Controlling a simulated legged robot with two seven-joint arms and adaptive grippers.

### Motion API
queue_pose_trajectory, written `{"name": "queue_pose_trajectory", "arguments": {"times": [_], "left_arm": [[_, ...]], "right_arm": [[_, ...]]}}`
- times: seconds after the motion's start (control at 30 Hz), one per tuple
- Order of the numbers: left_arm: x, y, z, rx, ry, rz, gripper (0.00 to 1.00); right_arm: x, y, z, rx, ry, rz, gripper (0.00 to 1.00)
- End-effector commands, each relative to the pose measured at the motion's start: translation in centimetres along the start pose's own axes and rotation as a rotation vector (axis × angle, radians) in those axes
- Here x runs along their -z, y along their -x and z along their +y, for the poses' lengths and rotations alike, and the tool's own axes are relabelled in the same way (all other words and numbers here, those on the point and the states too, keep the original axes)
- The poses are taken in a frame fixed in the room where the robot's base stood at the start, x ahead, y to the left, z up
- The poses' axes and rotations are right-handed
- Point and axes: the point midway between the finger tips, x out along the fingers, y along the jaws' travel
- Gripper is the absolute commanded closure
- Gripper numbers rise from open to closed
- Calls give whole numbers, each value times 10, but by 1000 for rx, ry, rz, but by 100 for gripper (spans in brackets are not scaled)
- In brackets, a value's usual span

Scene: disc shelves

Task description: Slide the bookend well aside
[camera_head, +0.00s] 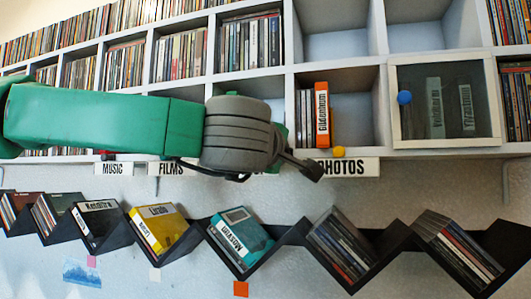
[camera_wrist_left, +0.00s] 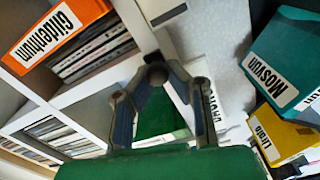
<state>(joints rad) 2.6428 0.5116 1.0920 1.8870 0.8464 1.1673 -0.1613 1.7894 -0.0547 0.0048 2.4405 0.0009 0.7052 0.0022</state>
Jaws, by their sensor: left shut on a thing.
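My left gripper (camera_head: 312,171) is in front of the shelf's lower edge, beside the PHOTOS label (camera_head: 350,167). In the left wrist view its fingers (camera_wrist_left: 156,73) come together on a small dark piece (camera_wrist_left: 152,57). I cannot tell whether this piece is part of the bookend; no bookend can be made out clearly. An orange box marked Gildenhum (camera_head: 321,114) stands upright at the right end of a few discs (camera_head: 305,117) in the cubby above the gripper. It also shows in the left wrist view (camera_wrist_left: 60,32). My right gripper is not in view.
Right of the orange box its cubby (camera_head: 352,115) has free room. A glass door with a blue knob (camera_head: 404,98) closes the neighbouring cubby. Below, a dark zigzag rack (camera_head: 290,236) holds tilted discs and boxes, including a teal one (camera_head: 241,236) and a yellow one (camera_head: 158,228).

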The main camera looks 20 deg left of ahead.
Motion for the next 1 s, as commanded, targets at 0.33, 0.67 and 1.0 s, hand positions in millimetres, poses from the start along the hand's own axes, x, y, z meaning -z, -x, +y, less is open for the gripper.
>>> {"name": "queue_pose_trajectory", "arguments": {"times": [0.33,0.67,1.0], "left_arm": [[-7,0,-11,19,-10,-19,63],[-4,4,-6,9,-5,-13,63],[-2,66,-6,8,-6,-14,63]], "right_arm": [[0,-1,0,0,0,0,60],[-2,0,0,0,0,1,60],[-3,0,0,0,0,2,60]]}}
